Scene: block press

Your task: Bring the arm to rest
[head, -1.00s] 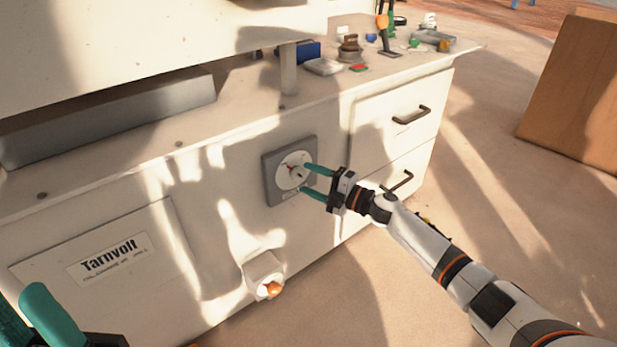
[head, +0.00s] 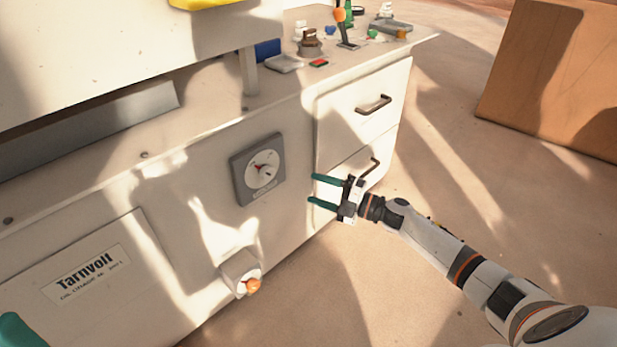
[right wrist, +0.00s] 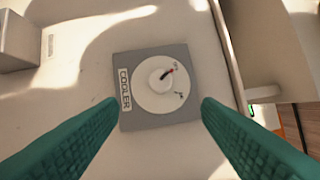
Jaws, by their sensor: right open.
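My right gripper (head: 318,190) is open and empty, in front of the white cabinet near the lower drawer. Its two teal fingers stand apart in the right wrist view (right wrist: 160,106), with the dial seen beyond and between them. The grey square dial panel (head: 245,185) with a round white knob (head: 262,168) is on the cabinet front, left of the gripper and apart from it. In the right wrist view the panel (right wrist: 125,118) reads COOLER, and its knob (right wrist: 160,85) has a red mark. Only a teal tip of my left gripper (head: 18,332) shows at the lower left; its jaws cannot be judged.
Two drawers with dark handles (head: 373,105) are right of the dial. A white fitting with an orange end (head: 252,286) sticks out below it. Several small items lie on the worktop (head: 215,115). A brown box (head: 553,75) stands at the back right. The floor (head: 450,180) between is clear.

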